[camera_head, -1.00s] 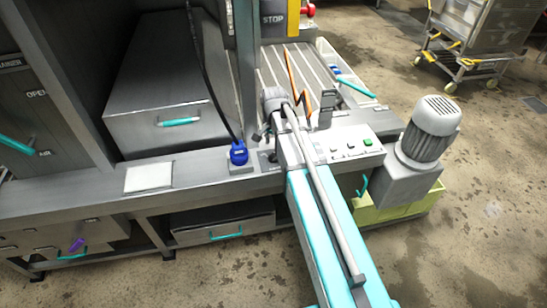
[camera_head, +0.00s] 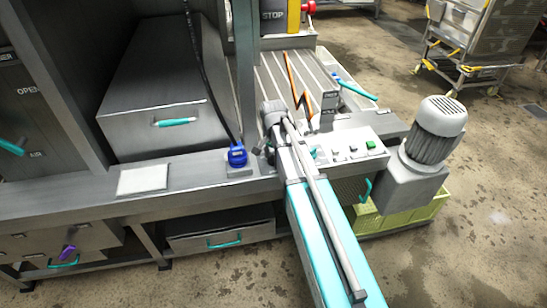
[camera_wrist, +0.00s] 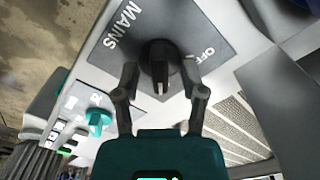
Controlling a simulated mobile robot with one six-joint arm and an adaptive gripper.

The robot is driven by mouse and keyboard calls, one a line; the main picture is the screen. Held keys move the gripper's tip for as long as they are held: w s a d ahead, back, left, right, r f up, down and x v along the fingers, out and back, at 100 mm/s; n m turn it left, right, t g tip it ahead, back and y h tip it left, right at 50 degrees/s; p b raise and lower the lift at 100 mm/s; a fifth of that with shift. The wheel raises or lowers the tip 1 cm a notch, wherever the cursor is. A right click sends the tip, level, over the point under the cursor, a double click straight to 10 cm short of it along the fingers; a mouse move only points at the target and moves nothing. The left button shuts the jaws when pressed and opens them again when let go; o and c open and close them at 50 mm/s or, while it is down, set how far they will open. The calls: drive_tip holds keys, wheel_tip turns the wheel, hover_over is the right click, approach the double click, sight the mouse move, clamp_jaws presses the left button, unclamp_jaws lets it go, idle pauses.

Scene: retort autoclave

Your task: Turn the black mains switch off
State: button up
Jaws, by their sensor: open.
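The black mains switch (camera_wrist: 157,55) is a round rotary knob on a grey plate (camera_wrist: 92,47) marked MAINS and OFF, in the wrist view. A light mark on its grip points down in the picture, not at the word OFF on the right. My gripper (camera_wrist: 160,82) is open, with one dark finger on either side of the knob's lower part. Gaps show between the fingers and the knob; I cannot tell how deep the fingers reach. In the head view my arm hides the switch, and my gripper cannot be made out clearly.
A teal knob (camera_wrist: 98,122) and several buttons are on the same panel, left of my gripper. In the head view, a green button (camera_head: 371,144) and a grey motor (camera_head: 436,130) stand to the right of my arm. A blue plug (camera_head: 237,155) with a black cable is to its left.

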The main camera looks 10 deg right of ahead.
drive_tip(key=shift+c, duration=0.2)
clamp_jaws()
drive_tip(key=shift+n, duration=0.5)
drive_tip(key=n, duration=0.3)
drive_tip(key=shift+n, duration=0.3)
drive_tip(key=n, duration=1.3)
drive_tip(key=shift+s, duration=0.1)
drive_tip(key=shift+n, duration=0.3)
